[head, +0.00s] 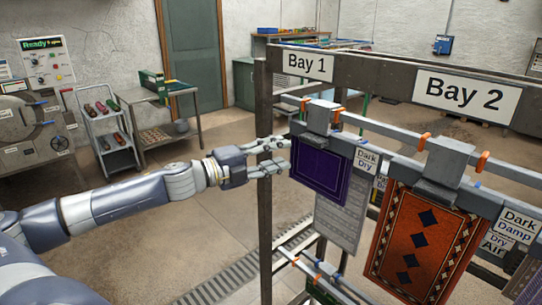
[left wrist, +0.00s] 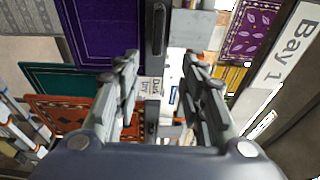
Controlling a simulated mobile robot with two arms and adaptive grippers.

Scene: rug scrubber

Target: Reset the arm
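My left gripper (head: 270,158) is in the middle of the head view, with its arm reaching in from the left. Its fingers are spread apart with nothing between them, and they point at the rack near the purple rug (head: 320,176). The left wrist view also shows this gripper (left wrist: 158,85) open, with a dark clamp handle (left wrist: 158,30) beyond the fingers. I cannot tell whether the fingertips touch the rug or the clamp. The purple rug hangs at Bay 1 from a grey clamp (head: 320,117). My right gripper is in neither view.
An orange patterned rug (head: 418,245) hangs at Bay 2 on the same rack. A dark rack post (head: 264,210) stands right by the left gripper. A trolley (head: 105,132) and a machine (head: 35,120) stand at the back left. The floor left of the rack is open.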

